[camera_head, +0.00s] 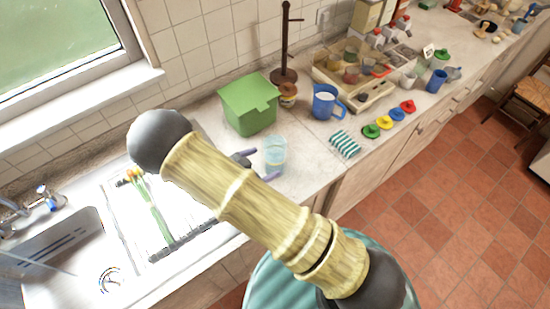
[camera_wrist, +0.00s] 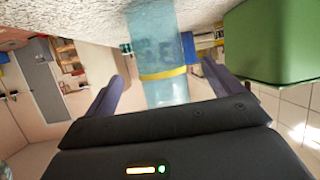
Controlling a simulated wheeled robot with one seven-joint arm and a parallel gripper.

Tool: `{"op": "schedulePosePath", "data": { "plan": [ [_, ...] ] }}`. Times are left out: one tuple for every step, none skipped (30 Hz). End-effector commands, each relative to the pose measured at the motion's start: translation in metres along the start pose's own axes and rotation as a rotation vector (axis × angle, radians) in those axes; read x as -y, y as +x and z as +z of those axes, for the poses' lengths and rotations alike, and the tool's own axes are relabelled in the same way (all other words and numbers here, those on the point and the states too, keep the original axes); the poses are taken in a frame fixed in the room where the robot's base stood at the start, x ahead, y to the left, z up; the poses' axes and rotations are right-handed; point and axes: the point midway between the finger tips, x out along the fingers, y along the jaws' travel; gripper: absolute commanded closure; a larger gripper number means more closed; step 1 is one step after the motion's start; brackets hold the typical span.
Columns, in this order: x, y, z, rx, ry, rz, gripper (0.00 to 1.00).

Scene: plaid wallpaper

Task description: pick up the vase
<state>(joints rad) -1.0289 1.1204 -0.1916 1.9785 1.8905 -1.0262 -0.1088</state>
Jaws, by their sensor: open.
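A pale blue, see-through vessel with a yellow band, the only vase-like thing I see, stands upright on the counter in the head view (camera_head: 276,150). It also fills the upper middle of the wrist view (camera_wrist: 158,35). My gripper (camera_head: 264,165) is open and close beside it, with a purple-grey finger towards either side. In the wrist view, my gripper (camera_wrist: 163,74) has its fingers apart, with the vessel showing in the gap between them. I cannot tell whether either finger touches it. My arm hides part of the counter.
A green box (camera_head: 248,105) stands behind the vase, and it is close on the right in the wrist view (camera_wrist: 280,40). A blue mug (camera_head: 325,103), a striped cloth (camera_head: 345,144) and several coloured discs lie to the right. The sink (camera_head: 60,262) is at left.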

Motion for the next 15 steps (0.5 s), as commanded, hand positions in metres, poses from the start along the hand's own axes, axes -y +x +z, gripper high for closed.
{"op": "schedulePosePath", "data": {
  "plan": [
    [-0.001, 0.004, -0.002, -0.002, -0.003, 0.002, 0.08],
    [-0.001, 0.007, -0.002, -0.004, -0.003, 0.002, 0.08],
    [-0.001, 0.011, -0.001, -0.004, -0.003, 0.002, 0.08],
    [-0.001, 0.014, -0.001, -0.003, -0.003, 0.002, 0.08],
    [-0.001, 0.017, 0.000, -0.003, -0.002, 0.002, 0.08],
    [-0.001, 0.022, 0.001, -0.004, -0.003, 0.002, 0.08],
    [-0.001, 0.025, 0.001, -0.003, -0.003, 0.002, 0.08],
    [-0.001, 0.030, 0.001, -0.004, -0.003, 0.002, 0.08],
    [-0.001, 0.035, 0.002, -0.003, -0.002, 0.002, 0.08],
    [0.000, 0.039, 0.002, -0.003, -0.001, 0.002, 0.08],
    [0.000, 0.042, 0.002, -0.003, -0.001, 0.002, 0.08],
    [0.000, 0.044, 0.003, -0.003, -0.001, 0.001, 0.08],
    [0.000, 0.046, 0.003, -0.002, 0.000, 0.001, 0.08],
    [0.000, 0.046, 0.004, -0.001, 0.000, 0.001, 0.08],
    [0.000, 0.047, 0.004, 0.000, 0.000, 0.001, 0.08]
  ]
}}
